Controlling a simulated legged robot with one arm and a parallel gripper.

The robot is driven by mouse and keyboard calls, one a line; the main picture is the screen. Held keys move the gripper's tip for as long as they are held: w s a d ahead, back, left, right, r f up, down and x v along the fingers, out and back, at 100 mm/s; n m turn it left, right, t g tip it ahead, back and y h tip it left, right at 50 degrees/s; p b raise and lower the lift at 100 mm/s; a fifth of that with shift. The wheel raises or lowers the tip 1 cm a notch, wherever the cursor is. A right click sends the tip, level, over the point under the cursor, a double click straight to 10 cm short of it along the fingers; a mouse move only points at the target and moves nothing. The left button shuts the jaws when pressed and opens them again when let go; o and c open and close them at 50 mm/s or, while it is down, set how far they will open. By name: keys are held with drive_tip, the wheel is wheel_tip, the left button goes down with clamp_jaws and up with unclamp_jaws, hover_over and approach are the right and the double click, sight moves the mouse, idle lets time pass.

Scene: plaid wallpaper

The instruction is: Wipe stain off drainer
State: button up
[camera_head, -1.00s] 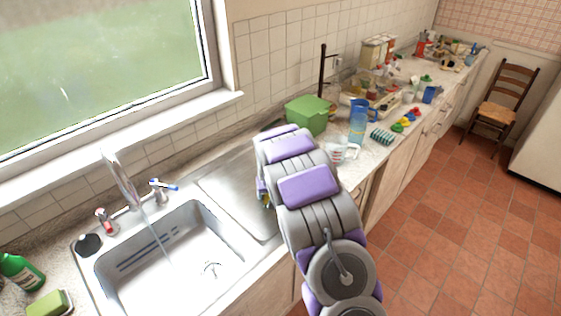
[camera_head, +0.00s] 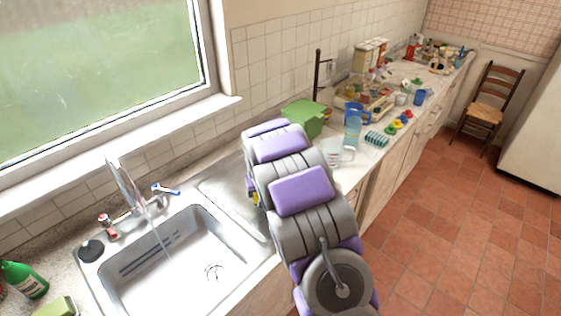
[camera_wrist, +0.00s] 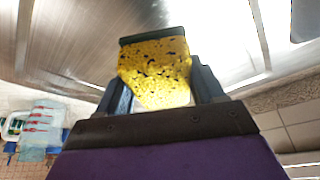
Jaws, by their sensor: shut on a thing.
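The drainer (camera_head: 222,196) is the ribbed metal surface to the right of the sink basin. In the wrist view the metal drainer (camera_wrist: 60,45) fills the upper part. My gripper (camera_wrist: 155,88) is shut on a yellow sponge (camera_wrist: 155,66) with dark specks and a dark layer at its far end. The sponge is at or very close to the drainer; contact cannot be told for sure. In the head view my arm covers the gripper and the right part of the drainer. No stain can be made out in either view.
Water runs from the tap (camera_head: 128,185) into the sink (camera_head: 180,262). A green box (camera_head: 303,117), a blue pitcher (camera_head: 353,128) and a striped sponge (camera_head: 376,139) stand on the counter beyond my arm. A green bottle (camera_head: 24,280) and a green sponge (camera_head: 55,308) are at lower left.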

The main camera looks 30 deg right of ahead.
wheel_tip(320, 180, up, 2)
drive_tip(key=shift+a+r, duration=0.1)
drive_tip(key=shift+a, duration=0.05)
drive_tip(key=shift+r+p, duration=0.1)
drive_tip(key=shift+p, duration=0.2)
drive_tip(key=shift+d, duration=0.2)
